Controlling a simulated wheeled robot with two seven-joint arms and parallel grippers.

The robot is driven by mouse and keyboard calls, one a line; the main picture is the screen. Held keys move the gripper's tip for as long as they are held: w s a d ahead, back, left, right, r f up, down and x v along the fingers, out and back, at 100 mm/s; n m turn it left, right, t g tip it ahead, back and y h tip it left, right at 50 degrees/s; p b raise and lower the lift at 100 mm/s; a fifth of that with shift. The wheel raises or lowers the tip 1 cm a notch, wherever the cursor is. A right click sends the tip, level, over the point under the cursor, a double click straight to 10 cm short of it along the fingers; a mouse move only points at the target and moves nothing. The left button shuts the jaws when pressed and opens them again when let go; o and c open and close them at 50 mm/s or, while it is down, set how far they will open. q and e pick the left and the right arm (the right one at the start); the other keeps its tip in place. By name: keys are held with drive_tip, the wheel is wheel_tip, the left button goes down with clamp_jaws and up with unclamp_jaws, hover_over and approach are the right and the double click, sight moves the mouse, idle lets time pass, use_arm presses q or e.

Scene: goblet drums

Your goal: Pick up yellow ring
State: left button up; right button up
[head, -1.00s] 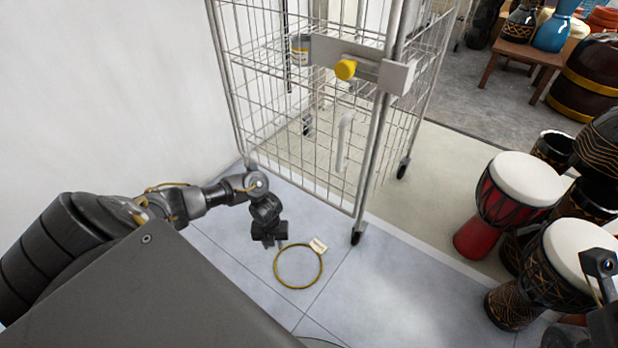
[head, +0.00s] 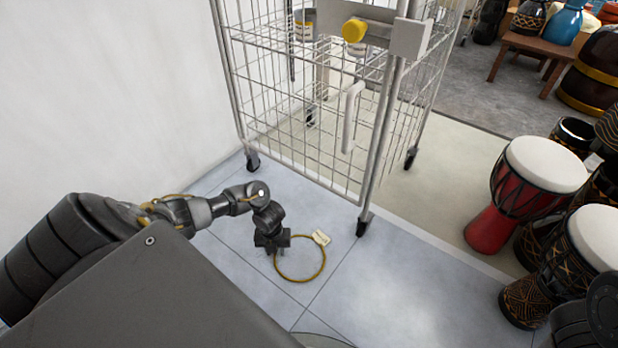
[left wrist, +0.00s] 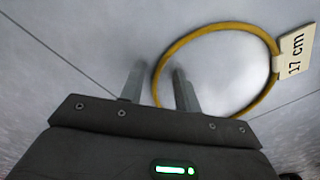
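The yellow ring (head: 300,282) lies flat on the pale floor tiles, in front of the wire cart. A white tag (head: 321,238) is attached to its far right side; it reads "17 cm" in the left wrist view (left wrist: 296,50). My left gripper (head: 273,252) points down at the ring's left edge. In the left wrist view its two fingers (left wrist: 157,75) are apart, and the left edge of the ring (left wrist: 222,26) passes between them in the picture. I cannot tell how high the fingertips are above the floor. My right gripper is not clearly seen.
A wire cart (head: 300,150) on wheels stands just behind the ring, with a white wall (head: 100,90) to the left. A red drum (head: 490,230) and a dark patterned drum (head: 540,290) stand at the right. The floor right of the ring is clear.

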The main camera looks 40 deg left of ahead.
use_arm(q)
drive_tip(key=shift+f, duration=0.1)
idle(0.5)
clamp_jaws()
